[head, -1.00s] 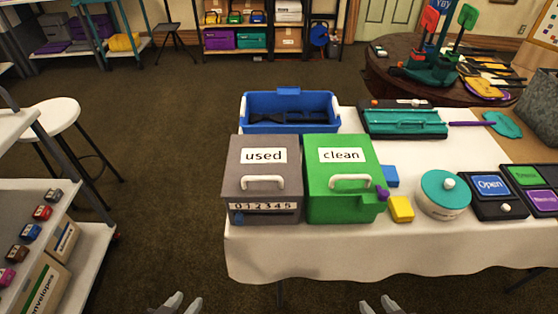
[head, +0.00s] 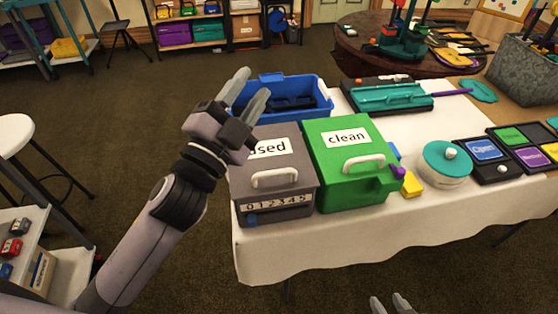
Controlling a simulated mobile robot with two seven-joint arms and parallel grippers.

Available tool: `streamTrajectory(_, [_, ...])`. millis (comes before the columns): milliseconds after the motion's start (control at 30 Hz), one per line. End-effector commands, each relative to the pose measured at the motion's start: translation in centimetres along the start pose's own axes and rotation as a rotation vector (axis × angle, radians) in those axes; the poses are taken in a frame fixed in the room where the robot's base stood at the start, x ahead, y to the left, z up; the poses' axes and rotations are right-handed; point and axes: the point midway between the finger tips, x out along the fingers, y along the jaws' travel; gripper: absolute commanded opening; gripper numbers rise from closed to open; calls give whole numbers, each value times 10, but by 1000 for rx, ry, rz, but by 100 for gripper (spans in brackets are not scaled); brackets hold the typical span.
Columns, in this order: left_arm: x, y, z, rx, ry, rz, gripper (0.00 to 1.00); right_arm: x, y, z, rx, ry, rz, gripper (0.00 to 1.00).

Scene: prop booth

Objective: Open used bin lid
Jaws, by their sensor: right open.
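The grey used bin (head: 285,200) stands at the table's left front corner. Its sloped lid (head: 304,160) looks shut, with a white handle (head: 275,178) near the front edge. My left gripper (head: 251,96) is open and empty, its fingers apart. In the picture it lies over the bin's upper left corner and covers part of the "used" label (head: 270,149); whether it touches the lid cannot be told. My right gripper (head: 389,304) is open at the bottom edge, in front of the table and away from the bin.
The green clean bin (head: 350,165) stands right beside the used bin. A blue tub (head: 302,85) is behind them. A yellow block (head: 412,185) and a round teal-lidded pot (head: 446,163) stand to the right. The white tablecloth (head: 420,220) is bare in front of them.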

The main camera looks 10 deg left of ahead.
Motion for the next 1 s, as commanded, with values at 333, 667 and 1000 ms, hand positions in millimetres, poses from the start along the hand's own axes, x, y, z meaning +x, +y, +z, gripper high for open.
streamTrajectory(333, [20,32,-139,644,868,2,38,0,0,0,0,0,0,43])
streamTrajectory(667, [-13,102,-104,1271,1558,366,38,0,0,0,0,0,1,43])
streamTrajectory(1000, [-21,79,5,1613,1859,923,38,0,0,0,0,0,1,43])
